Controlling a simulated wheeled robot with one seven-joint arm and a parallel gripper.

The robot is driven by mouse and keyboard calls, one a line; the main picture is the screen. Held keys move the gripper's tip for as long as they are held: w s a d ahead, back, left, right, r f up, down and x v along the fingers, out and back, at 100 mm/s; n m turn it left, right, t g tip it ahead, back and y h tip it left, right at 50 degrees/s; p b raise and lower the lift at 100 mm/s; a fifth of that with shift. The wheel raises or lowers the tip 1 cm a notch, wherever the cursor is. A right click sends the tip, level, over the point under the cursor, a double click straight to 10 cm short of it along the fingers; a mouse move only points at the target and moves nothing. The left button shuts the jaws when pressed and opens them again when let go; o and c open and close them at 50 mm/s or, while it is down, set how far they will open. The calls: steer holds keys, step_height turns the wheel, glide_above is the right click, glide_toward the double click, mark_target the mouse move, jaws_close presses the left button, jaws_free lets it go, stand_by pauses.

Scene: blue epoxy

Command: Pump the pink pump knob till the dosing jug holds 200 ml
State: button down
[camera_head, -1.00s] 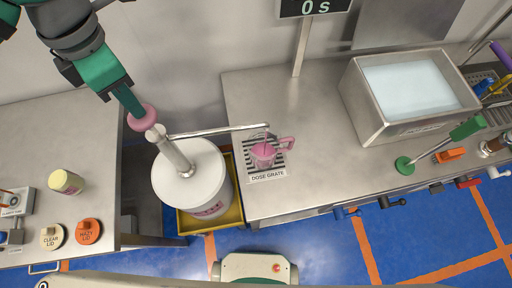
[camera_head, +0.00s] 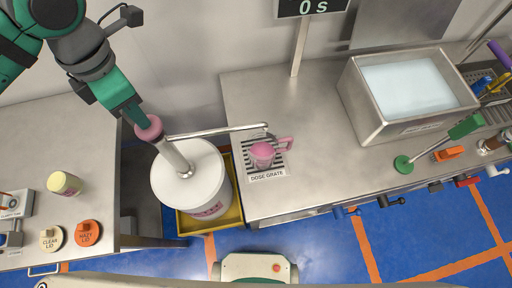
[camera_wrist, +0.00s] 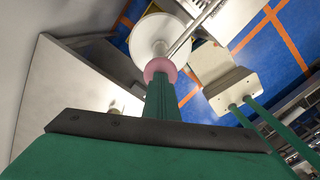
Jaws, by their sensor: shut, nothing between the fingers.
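The pink pump knob (camera_head: 149,128) sits on top of a metal pump column rising from a white drum (camera_head: 207,176). My gripper (camera_head: 138,115) is shut and empty, with its fingertips at the top of the knob. In the wrist view the green fingers (camera_wrist: 161,100) reach to the pink knob (camera_wrist: 160,69), apparently touching it. A metal spout (camera_head: 215,131) runs right from the column to above the dosing jug. The jug (camera_head: 263,155), pink with a handle on its right, stands on the striped dose grate (camera_head: 279,168). Its liquid level cannot be read from here.
The drum stands in a yellow tray (camera_head: 196,227) between two steel benches.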

steer(key=shift+w+r, duration=0.15)
steer(key=shift+r, duration=0.3)
step_height(320, 180, up, 6)
steer(key=shift+s+r, duration=0.15)
steer(key=shift+s, duration=0.05)
stand_by(0.4)
steer(key=shift+w, duration=0.15)
stand_by(0.5)
